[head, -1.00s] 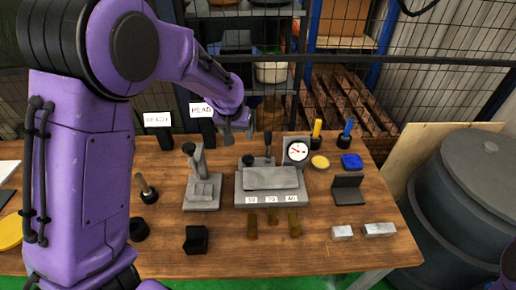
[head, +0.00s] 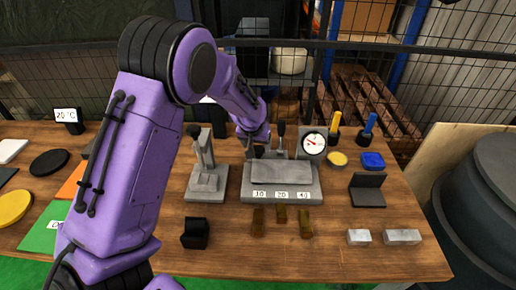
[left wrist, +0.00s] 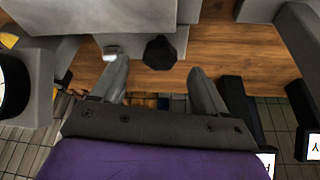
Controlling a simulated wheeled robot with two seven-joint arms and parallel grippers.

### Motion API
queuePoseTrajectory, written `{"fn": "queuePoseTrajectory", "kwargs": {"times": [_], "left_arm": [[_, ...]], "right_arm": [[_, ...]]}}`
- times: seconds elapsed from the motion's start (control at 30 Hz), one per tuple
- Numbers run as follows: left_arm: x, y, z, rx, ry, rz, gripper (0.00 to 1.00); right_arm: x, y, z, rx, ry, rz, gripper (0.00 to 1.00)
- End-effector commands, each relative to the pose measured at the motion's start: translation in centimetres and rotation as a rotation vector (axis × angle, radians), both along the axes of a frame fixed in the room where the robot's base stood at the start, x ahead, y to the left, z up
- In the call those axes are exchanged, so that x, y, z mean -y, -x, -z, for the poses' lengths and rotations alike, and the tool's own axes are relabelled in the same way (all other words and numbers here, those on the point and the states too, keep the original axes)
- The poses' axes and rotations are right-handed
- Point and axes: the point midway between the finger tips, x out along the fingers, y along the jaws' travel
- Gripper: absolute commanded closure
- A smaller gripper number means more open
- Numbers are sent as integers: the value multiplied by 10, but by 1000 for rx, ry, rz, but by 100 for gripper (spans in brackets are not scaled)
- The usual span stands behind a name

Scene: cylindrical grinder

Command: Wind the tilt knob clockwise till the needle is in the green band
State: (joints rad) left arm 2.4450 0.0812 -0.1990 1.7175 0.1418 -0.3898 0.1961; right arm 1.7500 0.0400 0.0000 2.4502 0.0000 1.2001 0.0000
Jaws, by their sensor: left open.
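The grey grinder fixture (head: 300,193) stands mid-table in the head view, with plates marked 10, 20 and 40 on its front. Its round white dial (head: 314,143) is at its back right and shows a red needle. The band colours are too small to tell. My left gripper (left wrist: 158,72) is open, over the fixture's back left. In the left wrist view a black faceted knob (left wrist: 160,52) lies between and just beyond its fingertips, touching neither as far as I can see. In the head view the gripper largely hides that spot. My right gripper is out of view.
A black-topped lever (head: 281,131) stands upright close by the gripper. A grey stand (head: 207,180) is left of the fixture. Yellow (head: 335,120) and blue-handled (head: 369,124) tools, a blue block (head: 373,160) and an angle plate (head: 368,190) are to the right.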

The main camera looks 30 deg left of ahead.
Motion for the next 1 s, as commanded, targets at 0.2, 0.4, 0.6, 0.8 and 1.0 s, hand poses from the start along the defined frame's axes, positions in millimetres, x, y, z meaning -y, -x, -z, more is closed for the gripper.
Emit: {"fn": "queuePoseTrajectory", "kwargs": {"times": [0.2,0.4,0.6,0.8,1.0], "left_arm": [[-4,-12,30,-1,0,1,26],[-5,-14,36,1,-1,1,26],[-5,-14,36,0,0,0,52],[-5,-14,36,0,0,3,83],[-8,-13,34,0,8,173,82]], "right_arm": [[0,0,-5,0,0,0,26],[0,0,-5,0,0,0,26],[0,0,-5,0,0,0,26],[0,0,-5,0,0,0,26],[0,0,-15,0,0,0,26]]}}
